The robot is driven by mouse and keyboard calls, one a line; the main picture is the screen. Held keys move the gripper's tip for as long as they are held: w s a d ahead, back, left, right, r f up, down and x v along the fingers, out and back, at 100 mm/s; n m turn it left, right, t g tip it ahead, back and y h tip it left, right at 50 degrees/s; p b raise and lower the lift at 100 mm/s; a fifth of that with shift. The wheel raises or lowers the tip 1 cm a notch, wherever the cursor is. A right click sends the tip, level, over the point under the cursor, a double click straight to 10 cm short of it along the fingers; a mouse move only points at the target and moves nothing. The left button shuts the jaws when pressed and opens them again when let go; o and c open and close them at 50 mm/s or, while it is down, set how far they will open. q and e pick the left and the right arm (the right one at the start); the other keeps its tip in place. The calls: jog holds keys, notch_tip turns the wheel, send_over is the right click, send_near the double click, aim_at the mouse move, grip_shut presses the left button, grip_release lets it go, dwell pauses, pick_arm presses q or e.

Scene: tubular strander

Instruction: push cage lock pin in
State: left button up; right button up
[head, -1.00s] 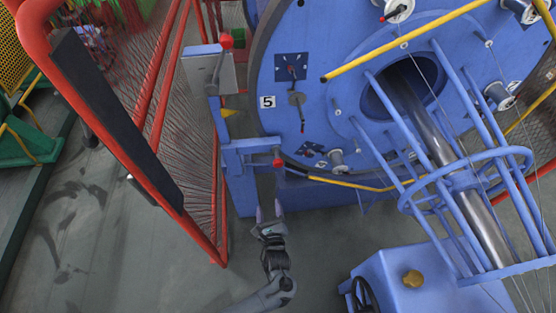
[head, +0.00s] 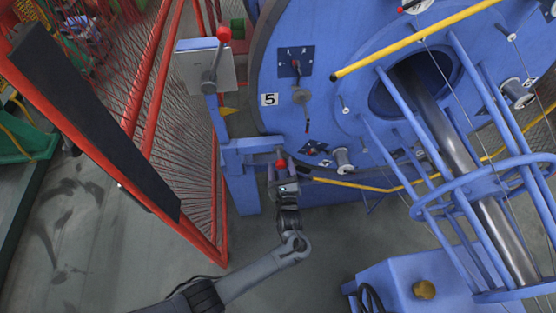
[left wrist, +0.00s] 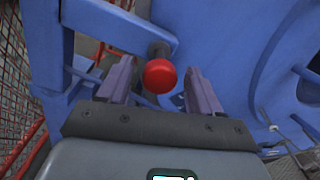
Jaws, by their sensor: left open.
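The cage lock pin is a dark rod with a red round knob (head: 281,163), set in the blue bracket (head: 248,150) beside the big blue disc. In the left wrist view the red knob (left wrist: 160,76) lies between the two open fingers, a little beyond or level with their tips; contact cannot be told. My left gripper (left wrist: 158,84) is open around the knob's line. In the head view my left gripper (head: 280,174) is just below the knob, and its fingers are partly hidden. How deep the pin sits is not clear. My right gripper is not in view.
A lever with a red ball (head: 223,34) stands on a grey plate above the bracket. The red mesh guard (head: 175,120) is to the left. A yellow bar (head: 365,184) and a spool (head: 343,160) are close on the right. Open floor lies below.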

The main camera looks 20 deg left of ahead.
pick_arm(q)
jog(key=shift+w+a, duration=0.35)
jog(key=shift+w, duration=0.3)
jog(key=shift+s, duration=0.1)
grip_shut()
